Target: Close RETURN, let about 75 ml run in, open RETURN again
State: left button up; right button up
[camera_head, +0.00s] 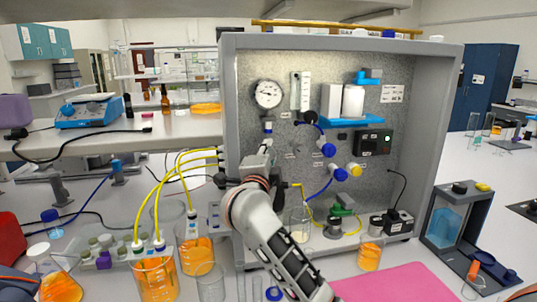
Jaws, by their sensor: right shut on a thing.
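The membrane rig is a grey framed panel (432,130) with a round gauge (268,94), blue valve knobs (327,149) and a yellow knob (355,169). Its labels are too small to read, so I cannot tell which valve is RETURN. My left gripper is not in view.
Beakers of orange liquid (157,282) (195,257) stand at front left with yellow tubes; another orange beaker (370,254) stands right of my arm. An empty glass (210,282) is close to the arm. A pink mat (395,286) lies clear at front right.

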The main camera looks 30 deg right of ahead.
jog(key=m+g+y, duration=0.1)
jog(key=m, duration=0.3)
jog(key=m+g+y, duration=0.1)
jog(key=m+y, duration=0.1)
jog(key=m, duration=0.2)
jog(key=m+y, duration=0.1)
jog(key=m, duration=0.1)
jog(key=shift+m, duration=0.3)
jog(key=shift+f+m+y+b, duration=0.1)
jog(key=shift+m+y+b, duration=0.4)
jog(key=shift+m+y, duration=0.45)
jog(key=shift+m, duration=0.35)
jog(key=shift+y, duration=0.35)
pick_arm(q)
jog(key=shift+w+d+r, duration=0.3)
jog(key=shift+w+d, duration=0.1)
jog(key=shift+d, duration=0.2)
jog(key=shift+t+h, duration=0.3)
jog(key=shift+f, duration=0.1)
